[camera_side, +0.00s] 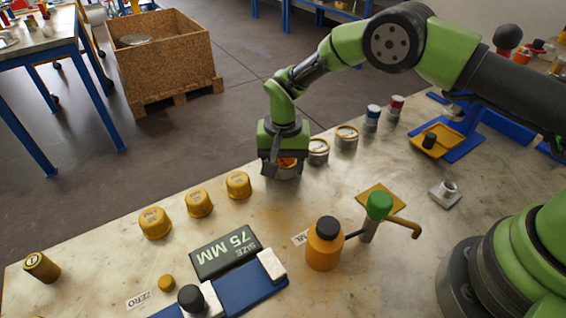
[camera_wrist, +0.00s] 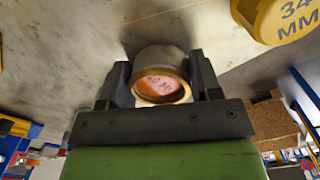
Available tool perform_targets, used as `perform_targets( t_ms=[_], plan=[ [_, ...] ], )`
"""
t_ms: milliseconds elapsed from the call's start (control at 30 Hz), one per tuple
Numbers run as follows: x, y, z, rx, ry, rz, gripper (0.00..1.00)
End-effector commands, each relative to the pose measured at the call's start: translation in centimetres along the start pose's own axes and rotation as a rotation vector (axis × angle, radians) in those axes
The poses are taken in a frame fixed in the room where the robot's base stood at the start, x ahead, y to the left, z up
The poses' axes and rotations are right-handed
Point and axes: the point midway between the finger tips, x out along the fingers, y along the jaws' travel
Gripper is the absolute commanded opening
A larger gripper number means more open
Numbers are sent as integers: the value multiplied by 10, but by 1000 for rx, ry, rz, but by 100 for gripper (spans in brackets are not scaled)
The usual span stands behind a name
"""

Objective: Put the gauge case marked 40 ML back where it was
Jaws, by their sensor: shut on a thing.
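My gripper (camera_side: 284,170) is shut on a round gauge case with a brass rim and an orange-red face (camera_wrist: 160,84). In the wrist view the case sits between both fingers; its face lettering is small and seems to read 40 ML. In the side view the held case (camera_side: 286,173) is partly hidden by my gripper. It is at or just above the table; I cannot tell whether it touches. Two other gauge cases with pale faces, a nearer one (camera_side: 318,151) and a farther one (camera_side: 347,137), stand to its right.
Three yellow caps (camera_side: 199,203) stand left of my gripper; one in the wrist view (camera_wrist: 290,17) reads 34 MM. A blue-and-white can (camera_side: 372,117) and a red one (camera_side: 396,108) stand beyond the cases. An orange bottle (camera_side: 324,247) and a green-topped valve (camera_side: 378,207) stand nearer.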

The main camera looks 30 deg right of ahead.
Motion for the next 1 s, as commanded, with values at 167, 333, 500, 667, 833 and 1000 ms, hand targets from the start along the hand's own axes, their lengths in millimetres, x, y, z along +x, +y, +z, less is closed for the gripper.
perform_targets(
  t_ms=[167, 333, 500, 667, 833, 1000],
  plan=[
    [2, 0, 0, 0, 1, -2, 25],
    [3, 0, 0, 0, 1, -1, 25],
    [4, 0, 0, 0, 1, -2, 83],
    [4, 0, 0, 0, 1, -1, 84],
    [1, 0, 0, 0, 1, -2, 84],
    [-23, -1, -1, 0, 3, -4, 84]
  ],
)
